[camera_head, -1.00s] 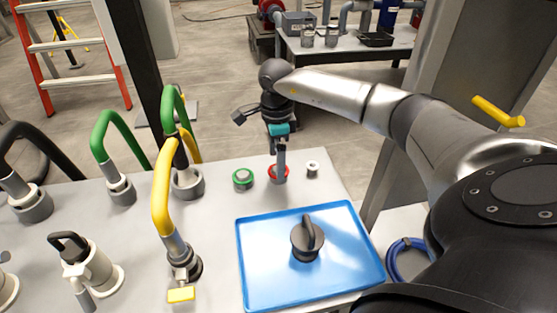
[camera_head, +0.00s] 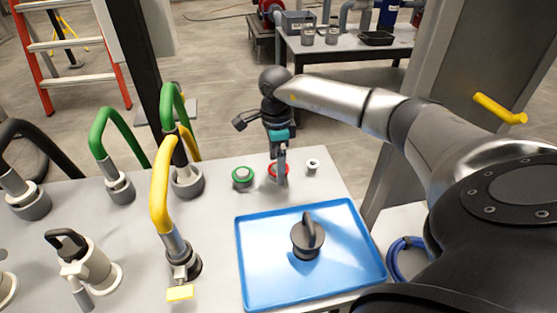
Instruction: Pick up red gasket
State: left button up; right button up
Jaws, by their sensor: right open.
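The red gasket (camera_head: 272,171) lies on the light grey table, between a green gasket and a small white ring. My right gripper (camera_head: 280,181) points down over it, with its fingers at the gasket and hiding part of it. The gripper is open. I cannot tell whether the fingers touch the gasket. My left gripper is not in view.
The green gasket (camera_head: 242,177) is close on the left and the white ring (camera_head: 313,165) close on the right. A blue tray (camera_head: 262,287) with a dark-handled part (camera_head: 307,238) is in front. Green and yellow hoses (camera_head: 163,190) rise at the left.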

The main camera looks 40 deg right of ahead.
jog(key=c, duration=0.9)
jog(key=shift+o, duration=0.2)
